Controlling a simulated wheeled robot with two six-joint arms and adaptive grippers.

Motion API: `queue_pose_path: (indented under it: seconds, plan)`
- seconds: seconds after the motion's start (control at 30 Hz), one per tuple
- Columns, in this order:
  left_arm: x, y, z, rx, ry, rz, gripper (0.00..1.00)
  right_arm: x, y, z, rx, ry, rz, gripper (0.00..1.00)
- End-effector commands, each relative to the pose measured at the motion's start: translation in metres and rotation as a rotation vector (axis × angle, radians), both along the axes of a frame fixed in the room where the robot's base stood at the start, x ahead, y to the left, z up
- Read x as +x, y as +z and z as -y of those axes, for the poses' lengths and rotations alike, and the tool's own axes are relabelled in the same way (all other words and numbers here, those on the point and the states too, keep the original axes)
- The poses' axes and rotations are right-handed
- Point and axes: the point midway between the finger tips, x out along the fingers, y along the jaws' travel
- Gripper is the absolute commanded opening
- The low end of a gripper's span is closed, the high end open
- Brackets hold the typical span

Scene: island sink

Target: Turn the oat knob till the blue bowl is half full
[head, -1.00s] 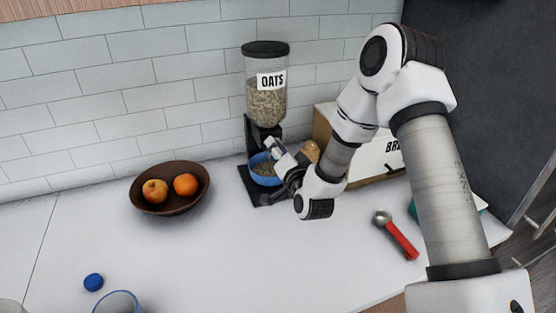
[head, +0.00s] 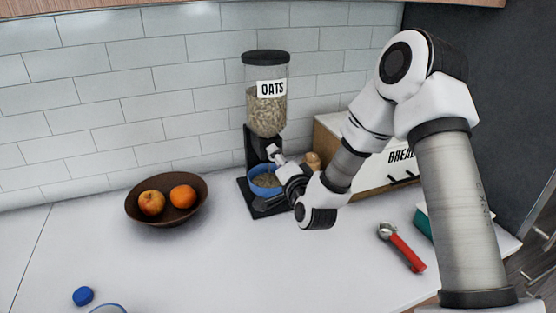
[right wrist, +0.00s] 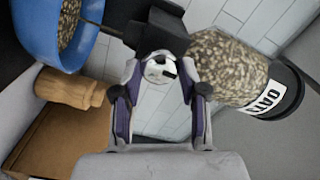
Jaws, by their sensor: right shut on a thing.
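The oat dispenser (head: 266,105), a clear hopper labelled OATS with a black lid and stand, is against the tiled wall. It is partly filled with oats, and its hopper also shows in the right wrist view (right wrist: 222,62). The blue bowl (head: 255,188) sits on the stand's base under the spout, with oats inside; their exact depth is hard to judge. It also shows in the right wrist view (right wrist: 28,30). My right gripper (head: 276,154) is shut on the oat knob (right wrist: 158,68) at the front of the dispenser, above the bowl. My left gripper is out of view.
A brown bowl of fruit (head: 166,216) stands left of the dispenser. A bread box (head: 375,165) is behind my right arm. A red-handled tool (head: 406,252) lies at the right. A blue cap (head: 83,296) is at front left. The middle counter is clear.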

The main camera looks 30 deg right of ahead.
Motion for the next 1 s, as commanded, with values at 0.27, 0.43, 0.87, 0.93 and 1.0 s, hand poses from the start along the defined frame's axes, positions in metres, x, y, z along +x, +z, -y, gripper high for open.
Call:
queue_pose_path:
  seconds: [0.27,0.43,0.87,0.93,1.0]
  plan:
    - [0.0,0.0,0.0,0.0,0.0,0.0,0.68,0.0,0.0,0.0,-0.001,0.0,0.001,0.68]
    - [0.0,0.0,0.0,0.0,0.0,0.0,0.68,-0.002,0.0,0.0,-0.001,-0.001,0.0,0.68]
    - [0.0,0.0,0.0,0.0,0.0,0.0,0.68,-0.069,0.0,-0.016,0.001,0.0,-0.001,0.68]
    - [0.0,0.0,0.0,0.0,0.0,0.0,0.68,-0.073,0.0,-0.017,0.001,-0.001,0.001,0.68]
    - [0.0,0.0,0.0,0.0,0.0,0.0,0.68,-0.073,0.0,-0.017,0.0,0.0,0.001,0.68]
